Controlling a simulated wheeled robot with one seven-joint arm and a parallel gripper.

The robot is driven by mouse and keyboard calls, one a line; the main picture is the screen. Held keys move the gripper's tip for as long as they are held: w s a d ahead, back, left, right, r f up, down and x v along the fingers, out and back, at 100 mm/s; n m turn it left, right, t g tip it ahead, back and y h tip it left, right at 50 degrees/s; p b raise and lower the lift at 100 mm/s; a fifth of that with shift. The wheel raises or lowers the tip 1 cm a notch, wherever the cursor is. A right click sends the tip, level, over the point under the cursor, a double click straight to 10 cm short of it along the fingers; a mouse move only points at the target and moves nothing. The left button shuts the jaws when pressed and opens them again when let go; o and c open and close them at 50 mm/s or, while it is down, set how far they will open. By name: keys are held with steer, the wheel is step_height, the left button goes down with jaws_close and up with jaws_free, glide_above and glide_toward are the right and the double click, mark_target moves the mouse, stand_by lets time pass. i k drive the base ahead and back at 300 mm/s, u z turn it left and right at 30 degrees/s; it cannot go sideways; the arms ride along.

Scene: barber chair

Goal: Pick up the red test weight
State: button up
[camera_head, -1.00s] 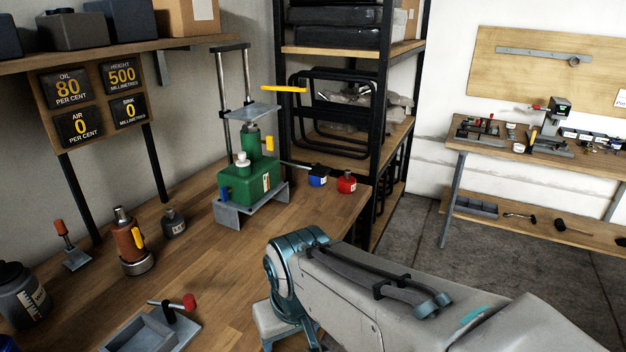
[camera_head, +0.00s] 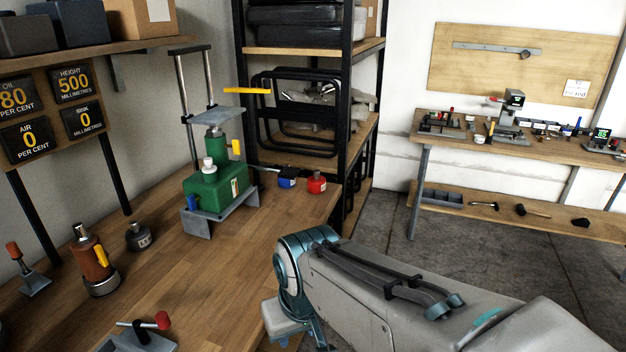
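The red test weight (camera_head: 317,182) is a small red, squat piece with a dark top. It stands upright near the far right corner of the wooden workbench (camera_head: 222,262). A similar blue weight (camera_head: 287,179) stands just left of it. My arm crosses the lower right of the picture, well in front of the red weight and apart from it. My gripper's fingers do not show, so their state is hidden.
A green hydraulic jack press (camera_head: 215,185) stands left of the weights, with a lever reaching toward them. A dark grey weight (camera_head: 138,236), an orange-brown jack (camera_head: 91,262) and a red-handled tool (camera_head: 150,322) are nearer. A black-framed shelf (camera_head: 352,160) rises behind the bench.

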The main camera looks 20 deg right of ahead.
mark_target(316, 183)
steer(key=z, duration=1.4)
steer(key=i, duration=3.7)
steer(key=u, duration=3.55)
